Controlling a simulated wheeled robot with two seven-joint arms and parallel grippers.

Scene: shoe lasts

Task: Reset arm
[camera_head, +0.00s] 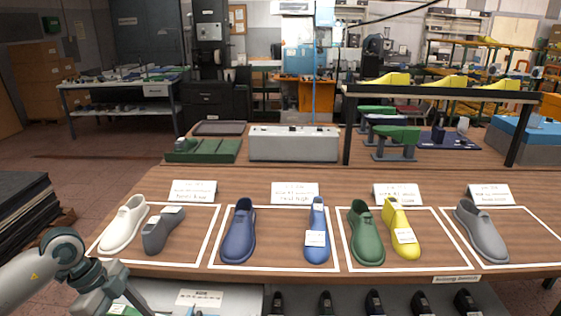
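My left arm comes in at the lower left of the head view. Its gripper (128,301) hangs in front of the table's front edge, cut by the bottom of the picture, and its fingers cannot be made out. My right arm is not in view. On the wooden table (280,270), white-outlined areas hold a white shoe (124,225) beside a grey last (162,230), a blue shoe (239,232) and a blue last (317,225), a green shoe (366,232) beside a yellow last (400,225), and a grey shoe (481,230).
Small white signs (295,192) stand behind the outlined areas. Further back are a grey box (293,144), a green tray (203,150) and a rack (440,92) with yellow lasts. A lower shelf (350,298) with several dark shoes lies below the table edge. Black stacked sheets (35,205) stand at left.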

